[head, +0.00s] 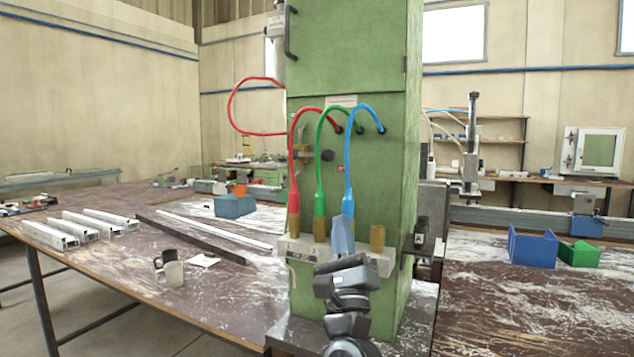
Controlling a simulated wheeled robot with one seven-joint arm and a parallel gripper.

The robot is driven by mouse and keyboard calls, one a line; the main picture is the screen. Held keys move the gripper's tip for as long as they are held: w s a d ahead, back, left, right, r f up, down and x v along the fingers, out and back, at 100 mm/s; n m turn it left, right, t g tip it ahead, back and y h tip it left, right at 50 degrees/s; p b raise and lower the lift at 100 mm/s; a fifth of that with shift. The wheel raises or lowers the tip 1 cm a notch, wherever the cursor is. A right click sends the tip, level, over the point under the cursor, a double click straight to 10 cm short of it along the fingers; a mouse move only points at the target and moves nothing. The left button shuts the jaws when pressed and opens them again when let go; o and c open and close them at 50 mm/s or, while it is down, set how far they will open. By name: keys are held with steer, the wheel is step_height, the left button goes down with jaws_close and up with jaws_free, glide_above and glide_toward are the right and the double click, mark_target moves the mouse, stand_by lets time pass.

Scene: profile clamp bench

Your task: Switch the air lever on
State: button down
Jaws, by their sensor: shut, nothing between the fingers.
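The green machine column (345,60) stands in the middle of the head view. A pale manifold block (302,250) with brass fittings is on its front, low down. Red (294,190), green (319,180) and blue (348,185) hoses loop from the column down to this block. My gripper (343,225) is shut and empty, in front of the block near the blue hose's lower end. It hides that fitting. I cannot tell from this view whether it touches anything. I cannot clearly pick out the air lever or its position.
A blue bin (532,247) and a green bin (580,254) stand on the right bench. The hoses hang close above my gripper.

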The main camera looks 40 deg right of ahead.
mark_target(311, 155)
steer(key=shift+w+r+m, duration=0.35)
steer(key=shift+r+m, duration=0.15)
steer(key=shift+r, duration=0.15)
steer(key=p+x, duration=0.3)
steer(key=x, duration=0.7)
steer(key=shift+s+p, duration=0.1)
steer(key=shift+p, duration=0.2)
steer(key=shift+r, duration=0.1)
